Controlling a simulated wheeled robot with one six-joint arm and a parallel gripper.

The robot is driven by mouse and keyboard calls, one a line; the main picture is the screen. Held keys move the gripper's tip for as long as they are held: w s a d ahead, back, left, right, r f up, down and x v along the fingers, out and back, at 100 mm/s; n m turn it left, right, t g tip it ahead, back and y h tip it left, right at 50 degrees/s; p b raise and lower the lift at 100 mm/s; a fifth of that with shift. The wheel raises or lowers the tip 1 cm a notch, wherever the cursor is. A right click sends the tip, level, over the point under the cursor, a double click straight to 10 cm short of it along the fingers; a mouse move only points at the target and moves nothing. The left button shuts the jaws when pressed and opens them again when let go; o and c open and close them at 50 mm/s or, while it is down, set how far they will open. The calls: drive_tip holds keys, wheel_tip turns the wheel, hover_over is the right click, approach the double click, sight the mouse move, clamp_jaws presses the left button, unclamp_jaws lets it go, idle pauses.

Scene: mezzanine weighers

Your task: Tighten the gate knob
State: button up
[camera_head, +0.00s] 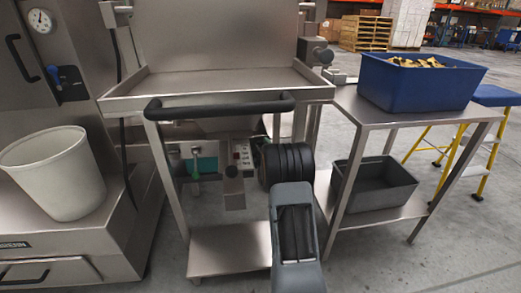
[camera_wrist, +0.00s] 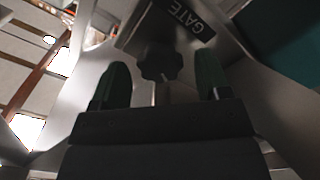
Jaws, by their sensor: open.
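The gate knob (camera_wrist: 160,63) is a dark, lobed knob on a pale metal surface in the wrist view. A dark plate lettered GATE (camera_wrist: 183,19) sits just above and right of it. My gripper (camera_wrist: 163,66) is open, with one dark green finger on each side of the knob in the picture. Gaps show between the knob and both fingers; I cannot tell how far the knob lies beyond the fingertips. In the head view my arm reaches under the steel weigher tray (camera_head: 215,85), and the knob and fingers cannot be made out there.
A black bar handle (camera_head: 220,106) runs along the tray's front. A small control box (camera_head: 240,158) is beneath it. A pale bucket (camera_head: 55,170) stands left. At right, a steel table (camera_head: 350,106) bears a blue bin (camera_head: 420,85), with a grey bin (camera_head: 375,185) on its lower shelf.

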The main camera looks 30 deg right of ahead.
drive_tip(key=shift+w+d, duration=0.3)
drive_tip(key=shift+w, duration=0.3)
drive_tip(key=shift+c, duration=0.5)
drive_tip(key=c, duration=0.8)
drive_tip(key=m, duration=0.6)
drive_tip(key=shift+m, duration=0.4)
drive_tip(key=m, duration=0.6)
drive_tip(key=shift+r, duration=0.1)
drive_tip(key=shift+m, duration=0.4)
